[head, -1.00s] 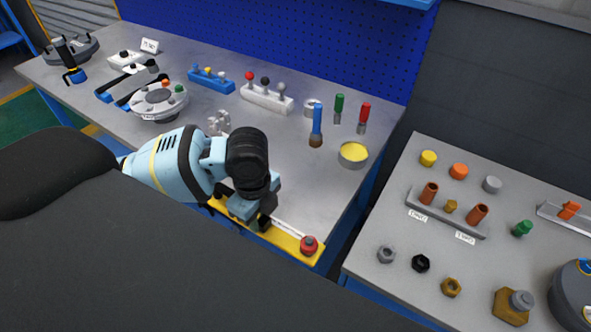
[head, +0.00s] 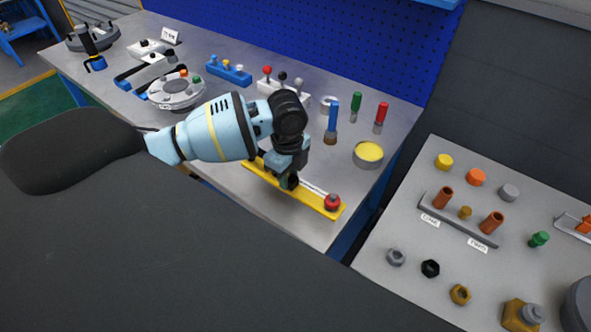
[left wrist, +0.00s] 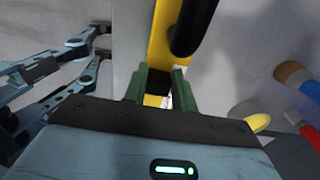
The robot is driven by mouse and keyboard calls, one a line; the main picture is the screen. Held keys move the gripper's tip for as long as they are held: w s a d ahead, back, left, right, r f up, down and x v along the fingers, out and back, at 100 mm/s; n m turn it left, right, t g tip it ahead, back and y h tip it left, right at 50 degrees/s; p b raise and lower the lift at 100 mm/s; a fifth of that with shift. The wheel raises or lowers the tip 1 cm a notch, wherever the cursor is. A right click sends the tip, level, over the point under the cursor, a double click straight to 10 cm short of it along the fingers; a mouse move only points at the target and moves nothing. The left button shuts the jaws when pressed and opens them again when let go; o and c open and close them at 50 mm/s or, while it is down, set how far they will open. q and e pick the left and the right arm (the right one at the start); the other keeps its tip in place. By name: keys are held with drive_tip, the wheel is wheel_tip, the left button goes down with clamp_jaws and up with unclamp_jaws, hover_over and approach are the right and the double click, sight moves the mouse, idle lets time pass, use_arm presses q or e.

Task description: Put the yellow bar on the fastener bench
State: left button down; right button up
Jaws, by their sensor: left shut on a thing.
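The yellow bar (head: 325,207) is a long flat bar with a red knob at its right end and a pale strip along it. My left gripper (head: 289,183) is shut on it near the middle, above the front right part of the large workbench (head: 220,212). In the left wrist view the green fingers (left wrist: 160,87) close on the bar (left wrist: 163,40), with a black handle-like part beside it. I cannot tell how high the bar is. The bench with nuts and bolts (head: 405,215) stands to the right, apart from the bar.
A yellow-filled tin (head: 369,155), a blue-handled brush (head: 333,120) and green and red tools (head: 381,115) stand right of my gripper. The nut bench holds a rack (head: 459,222), several nuts and coloured caps. A gap separates the benches.

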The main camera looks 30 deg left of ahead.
use_arm(q)
drive_tip(key=shift+w+a+f, duration=0.1)
drive_tip(key=shift+w+a, duration=0.15)
drive_tip(key=shift+w, duration=0.9)
drive_tip(key=shift+w+a+f, duration=0.1)
drive_tip(key=shift+w+a, duration=0.15)
drive_tip(key=shift+w, duration=0.85)
drive_tip(key=shift+w, duration=0.1)
drive_tip(key=shift+w+a, duration=0.1)
drive_tip(key=shift+w, duration=0.25)
drive_tip(key=shift+f, duration=1.7)
drive_tip(key=shift+f, duration=0.25)
drive_tip(key=c, duration=1.1)
unclamp_jaws()
drive_tip(key=shift+s, duration=0.1)
wheel_tip(320, 180, up, 12)
drive_tip(key=shift+r, duration=0.2)
